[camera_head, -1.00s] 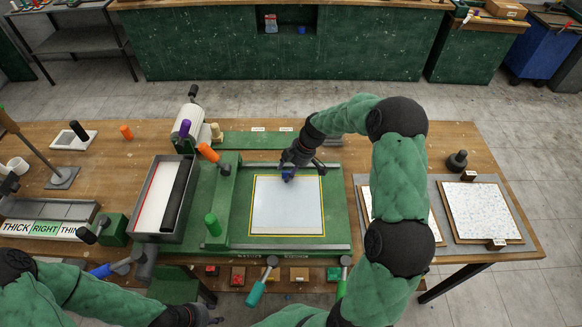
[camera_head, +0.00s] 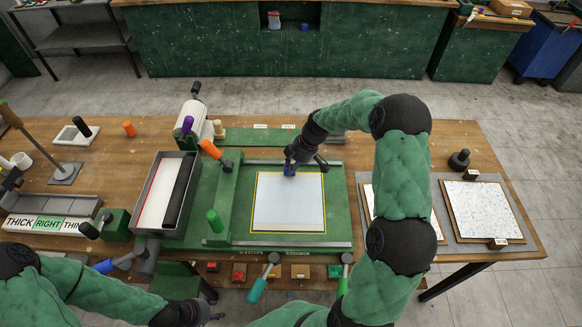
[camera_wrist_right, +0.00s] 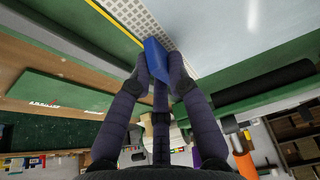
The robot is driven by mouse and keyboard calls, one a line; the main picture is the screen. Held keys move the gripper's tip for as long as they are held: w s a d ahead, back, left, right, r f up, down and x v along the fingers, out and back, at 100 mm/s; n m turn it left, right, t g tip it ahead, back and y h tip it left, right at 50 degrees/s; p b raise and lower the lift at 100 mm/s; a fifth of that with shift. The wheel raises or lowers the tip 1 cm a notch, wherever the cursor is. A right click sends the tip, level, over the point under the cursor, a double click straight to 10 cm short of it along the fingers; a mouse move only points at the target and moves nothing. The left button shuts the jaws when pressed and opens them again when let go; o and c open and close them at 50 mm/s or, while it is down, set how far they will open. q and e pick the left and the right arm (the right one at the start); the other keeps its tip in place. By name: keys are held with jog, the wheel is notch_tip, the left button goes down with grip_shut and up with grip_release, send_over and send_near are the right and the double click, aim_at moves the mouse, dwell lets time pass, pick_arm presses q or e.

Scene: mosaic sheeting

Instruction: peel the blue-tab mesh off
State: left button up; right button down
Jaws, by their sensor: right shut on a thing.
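The mesh sheet (camera_head: 288,205) lies pale and flat inside a yellow outline on the green bed (camera_head: 338,205) in the head view. Its blue tab (camera_wrist_right: 155,58) shows large in the right wrist view, beside a strip of white mesh grid (camera_wrist_right: 148,22). My right gripper (camera_head: 290,170) is at the sheet's far edge, and its fingers are shut on the blue tab. In the head view the tab is mostly hidden by the fingers. My left gripper (camera_head: 208,315) is low at the bottom edge, away from the sheet; its fingers are too unclear to judge.
A green bridge with an orange handle (camera_head: 210,149) and a green handle (camera_head: 215,220) stands left of the sheet. A grey tray (camera_head: 143,205) lies further left. Speckled tiles (camera_head: 482,208) lie on grey mats at the right. My right arm covers part of the nearer tile.

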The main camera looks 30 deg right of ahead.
jog(key=shift+r+p, duration=1.9)
jog(key=shift+r, duration=2.45)
